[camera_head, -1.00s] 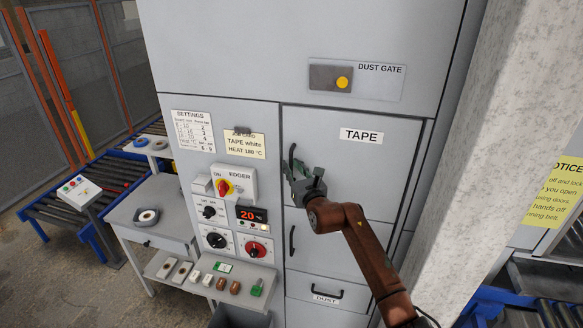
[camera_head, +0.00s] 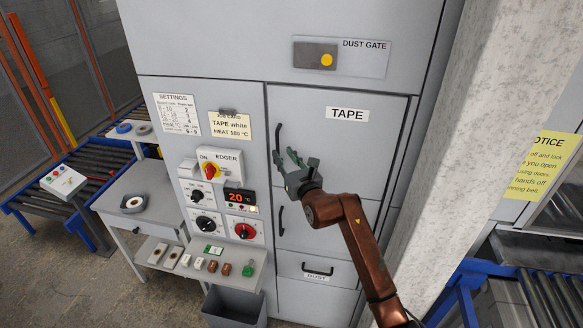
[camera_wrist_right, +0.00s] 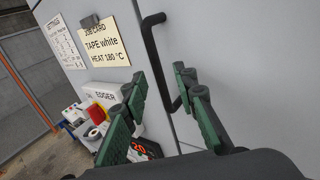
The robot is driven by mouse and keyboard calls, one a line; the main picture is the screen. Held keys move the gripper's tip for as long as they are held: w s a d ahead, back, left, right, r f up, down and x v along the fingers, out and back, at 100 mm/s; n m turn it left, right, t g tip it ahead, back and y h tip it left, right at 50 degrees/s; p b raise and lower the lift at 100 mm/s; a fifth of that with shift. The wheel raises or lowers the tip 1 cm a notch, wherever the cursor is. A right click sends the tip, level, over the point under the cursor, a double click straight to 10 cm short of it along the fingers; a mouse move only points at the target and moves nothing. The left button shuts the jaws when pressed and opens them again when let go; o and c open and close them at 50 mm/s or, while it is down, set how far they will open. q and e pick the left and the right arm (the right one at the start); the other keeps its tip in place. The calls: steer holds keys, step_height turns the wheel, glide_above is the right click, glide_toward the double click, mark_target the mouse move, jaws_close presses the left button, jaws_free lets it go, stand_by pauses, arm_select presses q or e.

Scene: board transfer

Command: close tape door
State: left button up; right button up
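The tape door (camera_head: 345,150) is a grey panel labelled TAPE on the machine front. It looks flush with the cabinet in the head view. Its black bar handle (camera_head: 277,145) is on its left side and also shows in the wrist view (camera_wrist_right: 153,50). My right gripper (camera_head: 297,162) is just right of the handle, in front of the door. In the wrist view its green-padded fingers (camera_wrist_right: 165,115) are spread, with the handle's lower part showing between and beyond them. It holds nothing; contact with the handle cannot be told. My left gripper is not in view.
Below are another handled door (camera_head: 290,225) and a dust drawer (camera_head: 318,275). Left are the edger controls (camera_head: 222,190), a small shelf (camera_head: 225,265) with small items, and a grey bin (camera_head: 235,308). A concrete pillar (camera_head: 465,130) stands close on the right.

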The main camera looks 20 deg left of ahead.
steer(key=v, duration=0.6)
steer(key=shift+s, duration=0.2)
steer(key=shift+d, duration=0.1)
